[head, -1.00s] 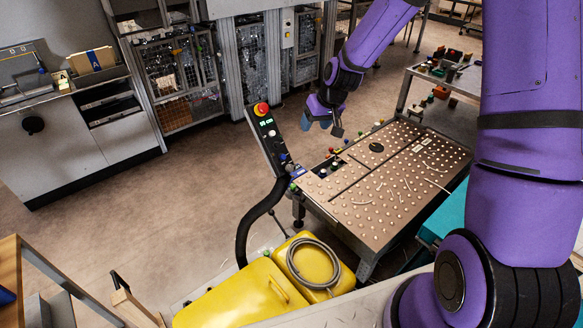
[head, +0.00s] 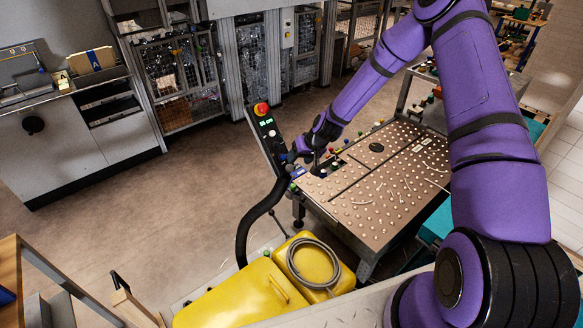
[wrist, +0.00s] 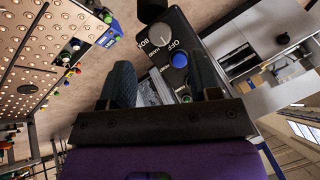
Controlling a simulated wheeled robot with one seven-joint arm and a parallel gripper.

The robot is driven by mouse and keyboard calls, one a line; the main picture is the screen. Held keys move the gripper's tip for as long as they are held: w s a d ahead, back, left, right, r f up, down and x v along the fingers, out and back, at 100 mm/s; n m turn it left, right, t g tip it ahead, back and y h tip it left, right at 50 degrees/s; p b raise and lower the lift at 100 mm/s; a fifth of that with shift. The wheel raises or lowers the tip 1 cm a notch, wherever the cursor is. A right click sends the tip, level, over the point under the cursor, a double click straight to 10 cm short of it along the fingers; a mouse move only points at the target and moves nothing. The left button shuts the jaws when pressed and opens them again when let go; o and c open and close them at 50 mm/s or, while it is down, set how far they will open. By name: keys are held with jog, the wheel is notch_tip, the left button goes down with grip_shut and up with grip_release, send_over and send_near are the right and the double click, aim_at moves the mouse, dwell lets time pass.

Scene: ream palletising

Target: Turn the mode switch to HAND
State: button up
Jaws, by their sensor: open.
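The mode switch (wrist: 158,38) is a round grey knob on the dark control panel (head: 266,126), with the words OFF and HAND printed beside it in the wrist view. A pale mark shows on the knob, but I cannot tell surely which word it points to. A blue button (wrist: 180,60) sits beside the switch. My gripper (wrist: 158,64) is open and empty, its two fingers apart, with the switch showing beyond the fingertips. In the head view my gripper (head: 300,152) is at the panel's lower end and hides that part.
A red emergency button (head: 262,108) tops the panel. A perforated table (head: 385,190) with small coloured knobs along its edge stands right of it. A black hose (head: 247,222) curves below the panel to yellow covers (head: 245,295). Floor to the left is clear.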

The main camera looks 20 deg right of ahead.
aim_at(291, 168)
jog(key=x, duration=0.6)
jog(key=shift+w+a+f, duration=0.1)
jog(key=shift+w+f, duration=0.05)
jog(key=shift+f, duration=0.2)
jog(key=shift+c, duration=0.2)
jog(key=c, duration=0.9)
